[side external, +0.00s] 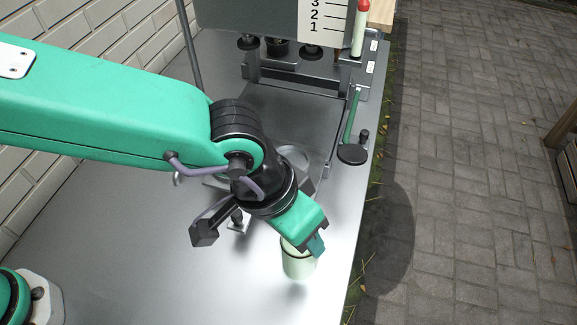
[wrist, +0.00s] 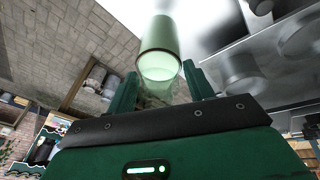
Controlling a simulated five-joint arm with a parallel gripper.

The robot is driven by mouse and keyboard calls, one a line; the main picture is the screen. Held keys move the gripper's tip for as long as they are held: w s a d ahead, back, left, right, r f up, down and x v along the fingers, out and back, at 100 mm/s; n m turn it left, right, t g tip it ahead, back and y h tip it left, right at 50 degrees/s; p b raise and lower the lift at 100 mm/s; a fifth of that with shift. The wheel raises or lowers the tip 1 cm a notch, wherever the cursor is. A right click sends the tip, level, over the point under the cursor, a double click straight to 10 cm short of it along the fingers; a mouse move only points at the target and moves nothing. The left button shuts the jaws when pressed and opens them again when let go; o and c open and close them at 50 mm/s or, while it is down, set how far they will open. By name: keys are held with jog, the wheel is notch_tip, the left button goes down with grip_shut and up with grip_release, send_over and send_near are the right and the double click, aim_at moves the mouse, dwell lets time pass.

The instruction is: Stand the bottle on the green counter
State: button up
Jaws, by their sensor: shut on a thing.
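A pale green cylinder with a dark band, which looks like the bottle (side external: 298,264), is at the end of my gripper (side external: 304,240) in the side external view. It is close to upright, over the grey metal surface near its right edge; whether its base touches the surface is unclear. In the wrist view the bottle (wrist: 161,36) lies between the two green fingers of my gripper (wrist: 160,80), which is shut on it. My gripper hides its upper part in the side external view. No clearly green counter shows.
A grey metal worktop (side external: 110,245) spans most of the side external view. At the back stands a machine with a numbered panel (side external: 325,22). A red-topped pale cylinder (side external: 359,30) and a green lever (side external: 353,120) are at the right. Paving lies beyond the right edge.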

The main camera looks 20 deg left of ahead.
jog(key=shift+f, duration=0.2)
jog(key=shift+f, duration=1.85)
jog(key=shift+w+a, duration=0.15)
jog(key=shift+w, duration=0.15)
jog(key=shift+f, duration=0.2)
jog(key=shift+f, duration=0.4)
jog(key=shift+f, duration=0.8)
dwell(0.9)
jog(key=o, duration=1)
